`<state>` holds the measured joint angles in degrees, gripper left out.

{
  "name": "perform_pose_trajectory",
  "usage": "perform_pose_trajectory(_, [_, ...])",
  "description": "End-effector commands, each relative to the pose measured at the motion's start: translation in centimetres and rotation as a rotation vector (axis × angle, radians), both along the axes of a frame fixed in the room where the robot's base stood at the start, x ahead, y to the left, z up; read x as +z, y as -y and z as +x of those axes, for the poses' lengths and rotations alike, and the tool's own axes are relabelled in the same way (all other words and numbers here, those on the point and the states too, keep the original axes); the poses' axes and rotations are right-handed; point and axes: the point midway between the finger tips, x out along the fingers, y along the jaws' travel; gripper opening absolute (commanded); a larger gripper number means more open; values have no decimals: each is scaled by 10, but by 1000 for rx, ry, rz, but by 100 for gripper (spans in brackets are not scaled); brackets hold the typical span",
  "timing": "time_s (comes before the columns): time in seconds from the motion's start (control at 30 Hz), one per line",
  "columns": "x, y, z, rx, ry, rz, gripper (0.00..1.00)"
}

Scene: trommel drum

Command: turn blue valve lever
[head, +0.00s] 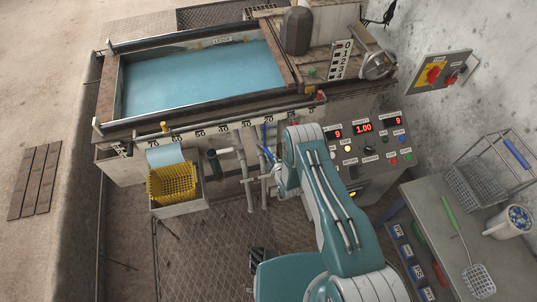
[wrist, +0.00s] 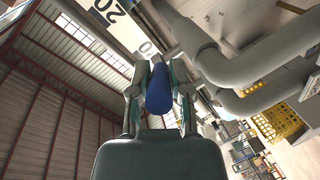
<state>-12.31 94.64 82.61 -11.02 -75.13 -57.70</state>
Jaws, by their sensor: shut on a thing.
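The blue valve lever (wrist: 159,92) shows as a rounded blue grip in the wrist view. It stands between the two fingers of my gripper (wrist: 160,70), which is shut on it. Grey pipes run close behind and to the right of the lever. In the head view, part of the blue lever (head: 276,157) shows just left of my arm's end, by the pipes under the tank's front edge. My arm hides most of the gripper there.
A tank of blue water (head: 205,80) is above the pipes. A yellow basket (head: 173,183) stands to the left. A control panel (head: 370,143) with buttons is close to the right of my arm. A side bench (head: 490,240) holds a wire basket, a green-handled skimmer and a white bucket.

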Motion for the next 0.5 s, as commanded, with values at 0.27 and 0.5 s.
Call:
perform_pose_trajectory(0.27, [-2,7,8,157,-4,-2,0])
perform_pose_trajectory(0.5, [-2,11,13,269,-5,-2,0])
